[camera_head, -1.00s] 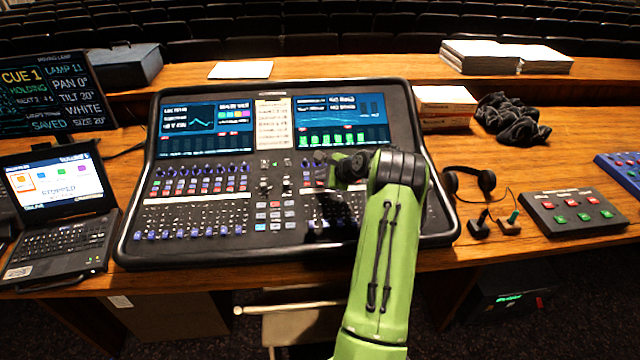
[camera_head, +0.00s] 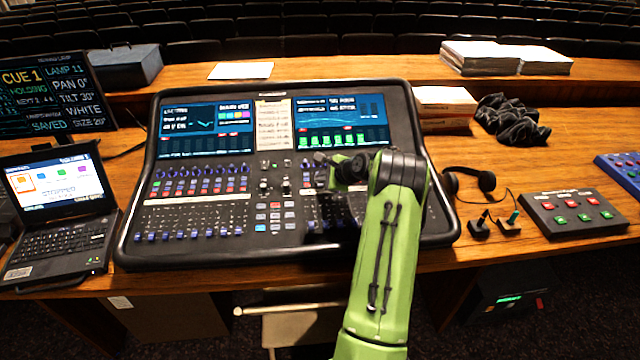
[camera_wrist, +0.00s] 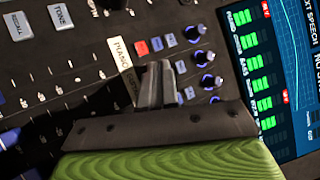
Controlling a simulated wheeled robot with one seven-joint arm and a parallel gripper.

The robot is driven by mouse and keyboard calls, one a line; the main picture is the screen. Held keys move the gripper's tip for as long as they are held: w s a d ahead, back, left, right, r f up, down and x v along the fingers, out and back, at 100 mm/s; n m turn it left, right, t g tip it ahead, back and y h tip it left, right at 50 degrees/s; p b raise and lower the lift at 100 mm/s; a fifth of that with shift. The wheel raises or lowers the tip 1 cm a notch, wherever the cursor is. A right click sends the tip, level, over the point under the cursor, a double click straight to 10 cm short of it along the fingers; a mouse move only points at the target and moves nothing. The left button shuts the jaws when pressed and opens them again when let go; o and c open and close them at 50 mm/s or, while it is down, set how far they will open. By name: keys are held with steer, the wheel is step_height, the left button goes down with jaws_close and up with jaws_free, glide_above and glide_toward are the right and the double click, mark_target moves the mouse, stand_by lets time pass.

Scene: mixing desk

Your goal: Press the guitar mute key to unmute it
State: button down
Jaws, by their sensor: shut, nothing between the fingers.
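The mixing desk (camera_head: 190,216) fills the middle of the head view. My gripper (camera_wrist: 153,84) is shut and empty over its channel strips in the wrist view. Its fingertips overlap the partly covered "GUITAR" label (camera_wrist: 132,84), beside the "PIANO" label (camera_wrist: 119,51). A red key (camera_wrist: 141,47) and a blue key (camera_wrist: 157,44) show in the piano row. The guitar mute key is not visible; the fingers cover that part of its row. I cannot tell whether the fingertips touch the desk. In the head view my wrist hides much of the right-hand strips.
Several blue knobs (camera_wrist: 205,57) stand beside the fingers, and a meter screen (camera_wrist: 262,75) lies past them. A laptop (camera_head: 58,225) stands left of the desk. A headset (camera_head: 470,181) and a button box (camera_head: 573,211) lie to the right.

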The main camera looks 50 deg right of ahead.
mark_target(322, 189)
steer(key=shift+r+p, duration=0.3)
steer(key=shift+r, duration=0.25)
steer(key=r+p, duration=0.2)
steer(key=r, duration=0.1)
steer(key=r+p, duration=0.2)
steer(key=shift+s+a, duration=0.25)
stand_by(0.4)
